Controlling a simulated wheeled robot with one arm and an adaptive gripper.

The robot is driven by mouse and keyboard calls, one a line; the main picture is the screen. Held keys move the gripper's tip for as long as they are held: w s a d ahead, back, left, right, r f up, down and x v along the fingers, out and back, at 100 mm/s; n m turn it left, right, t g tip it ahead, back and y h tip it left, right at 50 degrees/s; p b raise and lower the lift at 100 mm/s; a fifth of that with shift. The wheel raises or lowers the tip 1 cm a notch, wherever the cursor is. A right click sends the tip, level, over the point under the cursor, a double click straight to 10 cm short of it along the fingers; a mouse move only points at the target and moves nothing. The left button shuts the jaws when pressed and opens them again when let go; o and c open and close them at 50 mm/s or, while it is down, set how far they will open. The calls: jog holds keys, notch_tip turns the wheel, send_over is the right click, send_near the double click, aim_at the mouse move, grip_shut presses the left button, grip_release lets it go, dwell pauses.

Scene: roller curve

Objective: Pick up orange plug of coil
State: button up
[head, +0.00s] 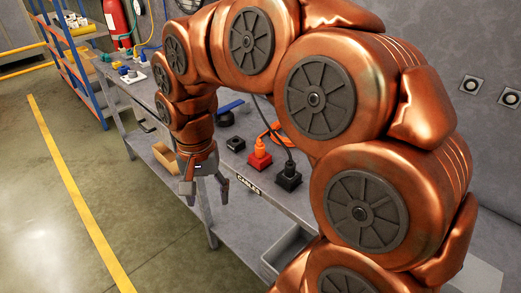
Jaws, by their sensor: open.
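The orange plug (259,157) stands on the grey workbench (228,168) near its front edge, to the right of my gripper. Orange cable (273,131) rises behind it, partly hidden by my arm. My gripper (206,197) points downward with its fingers apart and nothing between them. In the picture it is left of the plug and overlaps the bench's front edge; its exact height and distance from the plug cannot be told. A black plug (289,178) with a dark cable stands just right of the orange plug.
A black block (235,144) and a blue item (230,105) lie on the bench behind. A "CABLES" label (248,185) marks its front edge, above a grey bin (286,252). A shelf rack (75,62) and red extinguisher (117,20) stand far left. The floor at left is clear.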

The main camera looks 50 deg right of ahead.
jog(key=w+d+r+m, duration=0.1)
jog(key=w+d+m, duration=0.4)
jog(key=d, duration=0.1)
jog(key=m, duration=1.3)
send_over(260, 143)
jog(key=shift+w+f+t+p, duration=0.15)
jog(key=shift+f+t+p, duration=0.2)
jog(key=shift+f, duration=0.3)
jog(key=shift+d+f, duration=0.1)
jog(key=shift+d, duration=0.3)
jog(key=shift+d+f, duration=0.1)
jog(key=shift+f, duration=0.1)
jog(key=shift+f+p, duration=0.3)
jog(key=shift+f, duration=0.35)
jog(key=shift+a+f+p, duration=0.25)
jog(key=shift+f+p, duration=0.35)
jog(key=shift+f, duration=0.5)
jog(key=f+p, duration=0.1)
jog(key=f, duration=0.2)
jog(key=shift+a, duration=0.2)
jog(key=shift+d+f, duration=0.1)
jog(key=shift+f, duration=0.35)
